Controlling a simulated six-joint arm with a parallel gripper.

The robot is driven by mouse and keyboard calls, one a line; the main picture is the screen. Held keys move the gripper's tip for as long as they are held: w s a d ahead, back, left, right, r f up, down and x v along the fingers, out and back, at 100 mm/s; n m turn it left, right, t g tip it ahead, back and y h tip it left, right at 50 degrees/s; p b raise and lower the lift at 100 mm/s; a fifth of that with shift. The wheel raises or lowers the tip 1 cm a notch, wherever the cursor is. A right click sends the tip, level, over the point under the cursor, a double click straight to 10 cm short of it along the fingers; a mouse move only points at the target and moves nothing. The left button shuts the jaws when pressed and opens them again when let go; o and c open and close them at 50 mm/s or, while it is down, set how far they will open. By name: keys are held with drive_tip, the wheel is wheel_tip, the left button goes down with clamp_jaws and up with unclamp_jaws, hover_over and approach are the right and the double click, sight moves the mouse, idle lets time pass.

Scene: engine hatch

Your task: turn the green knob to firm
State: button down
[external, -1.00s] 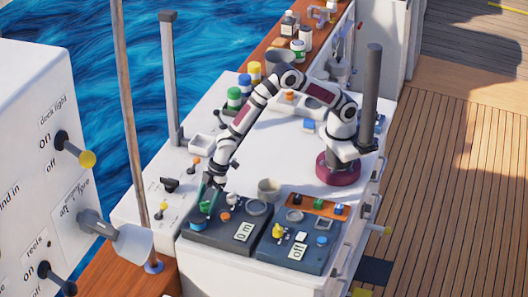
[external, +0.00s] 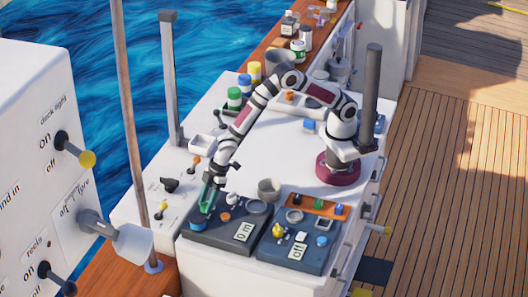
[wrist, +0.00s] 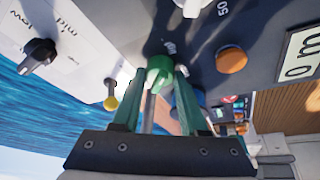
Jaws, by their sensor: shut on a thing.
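The green knob (wrist: 160,70) sits on a dark grey panel, with a pale pointer mark on its face. In the wrist view it is between the green fingertips of my gripper (wrist: 157,84), which is shut on it. A small white label is beside the knob, but I cannot read it for certain. In the external view my gripper (external: 206,200) reaches down to the left part of the dark panel (external: 226,243), and its fingers largely hide the knob there.
An orange button (wrist: 231,60) and a dial are close to the knob on the same panel. A black knob (wrist: 39,53) and a yellow-tipped lever (wrist: 111,103) stand on the white surface alongside.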

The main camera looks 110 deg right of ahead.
drive_tip(key=m, duration=0.2)
drive_tip(key=m+h, duration=0.1)
drive_tip(key=shift+a+m+h, duration=0.15)
drive_tip(key=shift+m+h, duration=0.15)
drive_tip(key=shift+m, duration=0.1)
drive_tip(key=m, duration=0.2)
drive_tip(key=m+g+h, duration=0.1)
drive_tip(key=m, duration=0.1)
drive_tip(key=shift+m+h, duration=0.3)
drive_tip(key=m+g+h, duration=0.1)
drive_tip(key=m, duration=0.3)
drive_tip(key=shift+w+a+m, duration=0.1)
drive_tip(key=shift+w+m, duration=0.05)
drive_tip(key=shift+m, duration=0.15)
drive_tip(key=shift+m+g+h, duration=0.4)
drive_tip(key=shift+m+g, duration=0.5)
drive_tip(key=shift+m, duration=1)
drive_tip(key=shift+w, duration=0.1)
drive_tip(key=shift+c, duration=2.2)
unclamp_jaws()
